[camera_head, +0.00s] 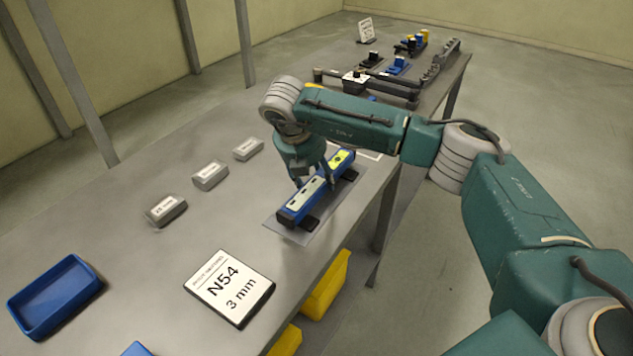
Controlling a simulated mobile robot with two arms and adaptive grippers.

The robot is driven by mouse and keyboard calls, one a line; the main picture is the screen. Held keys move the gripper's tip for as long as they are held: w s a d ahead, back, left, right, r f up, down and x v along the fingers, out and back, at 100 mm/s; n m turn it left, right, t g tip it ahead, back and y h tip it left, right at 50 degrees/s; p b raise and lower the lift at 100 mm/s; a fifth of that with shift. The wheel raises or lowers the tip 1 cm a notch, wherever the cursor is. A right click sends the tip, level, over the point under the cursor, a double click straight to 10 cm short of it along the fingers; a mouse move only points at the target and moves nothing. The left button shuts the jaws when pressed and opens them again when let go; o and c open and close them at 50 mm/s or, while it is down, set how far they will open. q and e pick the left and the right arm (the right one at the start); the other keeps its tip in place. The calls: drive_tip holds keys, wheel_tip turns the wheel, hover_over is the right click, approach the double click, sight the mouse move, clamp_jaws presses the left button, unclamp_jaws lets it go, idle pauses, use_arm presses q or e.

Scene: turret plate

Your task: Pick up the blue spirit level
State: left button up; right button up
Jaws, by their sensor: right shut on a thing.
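The blue spirit level (293,209) lies on a grey mat (274,226) near the table's right edge. It has a pale top face with dark marks and a yellow-green vial area toward its far end. Dark supports show beneath it. My right gripper (312,181) reaches down over the middle of the level and is shut on it. The fingers partly cover the level's far half. The level looks to be at or just above its supports; I cannot tell whether there is a gap. My left gripper is not in view.
Three grey labelled blocks (210,176) stand left of the level. A blue tray (55,298) and an "N54 3 mm" sign (230,287) are nearer. Yellow bins (326,285) sit below the table edge. Tools and a dark rack (375,85) lie farther back.

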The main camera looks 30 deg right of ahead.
sight(316, 177)
wheel_tip(316, 177, up, 19)
drive_tip(key=b, duration=0.2)
